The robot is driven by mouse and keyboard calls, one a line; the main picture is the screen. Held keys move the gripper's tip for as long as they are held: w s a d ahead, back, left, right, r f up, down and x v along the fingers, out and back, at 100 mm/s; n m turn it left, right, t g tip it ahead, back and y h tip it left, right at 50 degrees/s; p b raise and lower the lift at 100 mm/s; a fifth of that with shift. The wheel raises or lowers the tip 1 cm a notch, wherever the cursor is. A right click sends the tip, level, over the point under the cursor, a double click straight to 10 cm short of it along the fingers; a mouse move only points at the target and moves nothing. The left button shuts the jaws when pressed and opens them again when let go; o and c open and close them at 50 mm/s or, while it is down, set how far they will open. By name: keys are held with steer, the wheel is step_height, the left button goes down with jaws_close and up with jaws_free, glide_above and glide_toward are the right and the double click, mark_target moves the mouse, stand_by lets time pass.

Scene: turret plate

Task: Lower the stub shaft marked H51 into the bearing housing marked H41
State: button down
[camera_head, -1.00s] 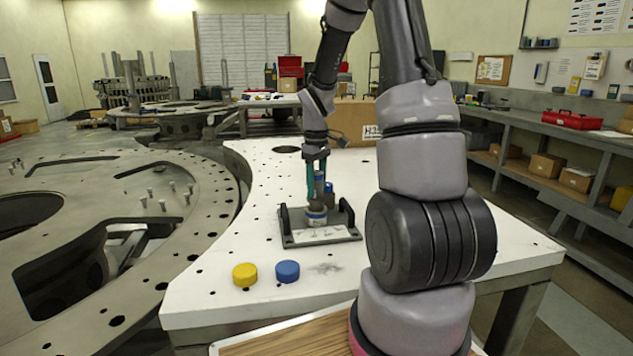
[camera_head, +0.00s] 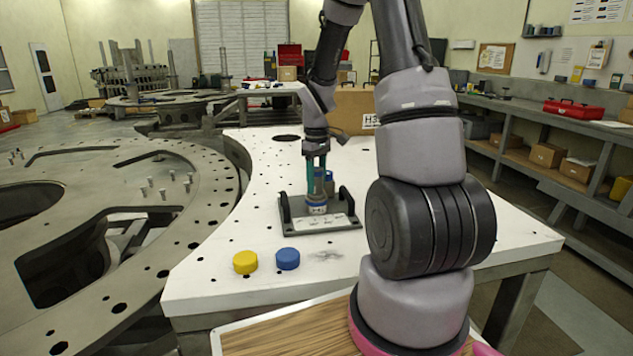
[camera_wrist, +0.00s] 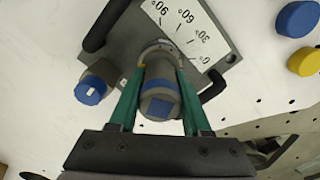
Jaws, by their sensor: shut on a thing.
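My gripper (camera_wrist: 160,68) has green fingers shut on a grey cylindrical shaft (camera_wrist: 160,88) with a blue band and a blue square on its end. In the head view my gripper (camera_head: 316,186) is over the dark fixture plate. A round grey collar (camera_wrist: 158,48), seemingly the bearing housing, shows at the far end of the held shaft on the plate. The held shaft hides most of it, so I cannot tell how far the shaft is inside.
The fixture plate (camera_wrist: 222,62) has dark handles and a white angle scale. A blue-capped cylinder (camera_wrist: 92,88) stands close beside the left finger. A yellow puck (camera_head: 245,262) and a blue puck (camera_head: 288,259) lie on the white table (camera_head: 220,290), which has free room nearby.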

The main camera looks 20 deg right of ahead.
steer(key=shift+c, duration=1.4)
jaws_free()
step_height(320, 180, up, 11)
steer(key=shift+f, duration=0.1)
steer(key=shift+s, duration=0.1)
